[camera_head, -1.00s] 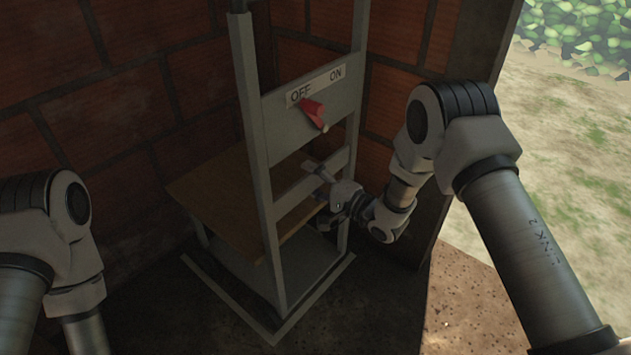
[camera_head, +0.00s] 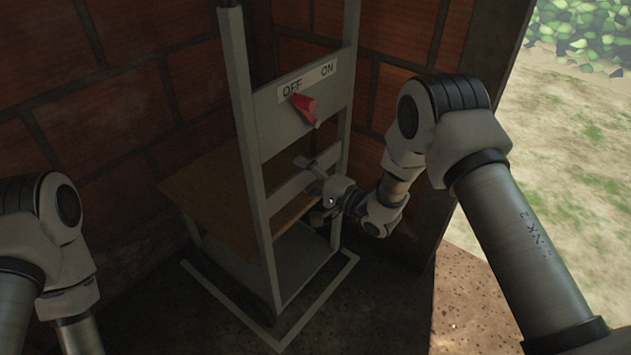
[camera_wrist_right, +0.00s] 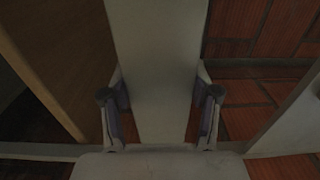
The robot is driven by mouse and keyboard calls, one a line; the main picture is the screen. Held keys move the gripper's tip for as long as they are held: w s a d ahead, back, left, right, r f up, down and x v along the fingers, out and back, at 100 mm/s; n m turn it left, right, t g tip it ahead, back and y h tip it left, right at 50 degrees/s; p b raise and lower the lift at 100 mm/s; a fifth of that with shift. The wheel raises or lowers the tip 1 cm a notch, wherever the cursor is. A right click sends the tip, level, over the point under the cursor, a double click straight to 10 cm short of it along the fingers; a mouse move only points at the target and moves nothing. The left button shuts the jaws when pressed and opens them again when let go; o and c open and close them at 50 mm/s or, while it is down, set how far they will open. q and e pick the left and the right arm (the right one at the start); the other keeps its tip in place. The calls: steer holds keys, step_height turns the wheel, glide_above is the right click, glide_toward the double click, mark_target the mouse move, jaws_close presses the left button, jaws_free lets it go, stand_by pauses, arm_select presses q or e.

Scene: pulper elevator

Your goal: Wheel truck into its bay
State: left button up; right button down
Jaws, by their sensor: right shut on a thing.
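The wheel truck (camera_head: 330,98) is a grey upright frame with a low wooden deck (camera_head: 215,195). It stands upright near the brick corner. The bay (camera_head: 318,309) is marked by a pale outline on the dark floor. The truck's base is over the outlined area, with a strip of floor between its near foot and the outline's front-right side. My right gripper (camera_head: 312,175) is shut on the truck's lower crossbar. In the right wrist view, its fingers (camera_wrist_right: 160,105) lie on both sides of the grey bar (camera_wrist_right: 158,60). My left gripper is out of frame. The outline's far side is hidden.
A red lever (camera_head: 304,106) sits on the truck's upper panel under an OFF/ON label (camera_head: 308,79). Brick walls (camera_head: 95,105) close in behind and left. To the right, past the wall's end, is open ground (camera_head: 560,150). Dark floor in front is clear.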

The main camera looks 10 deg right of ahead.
steer(key=shift+s+d+f, duration=0.1)
steer(key=shift+s+f, duration=0.15)
steer(key=shift+s, duration=0.15)
steer(key=shift+s+d, duration=0.1)
steer(key=shift+d, duration=0.05)
steer(key=shift+c, duration=0.8)
jaws_free()
steer(key=shift+f, duration=0.1)
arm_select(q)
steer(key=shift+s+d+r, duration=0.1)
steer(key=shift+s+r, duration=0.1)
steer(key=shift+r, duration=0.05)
arm_select(e)
steer(key=shift+w+r, duration=0.2)
steer(key=shift+r, duration=0.05)
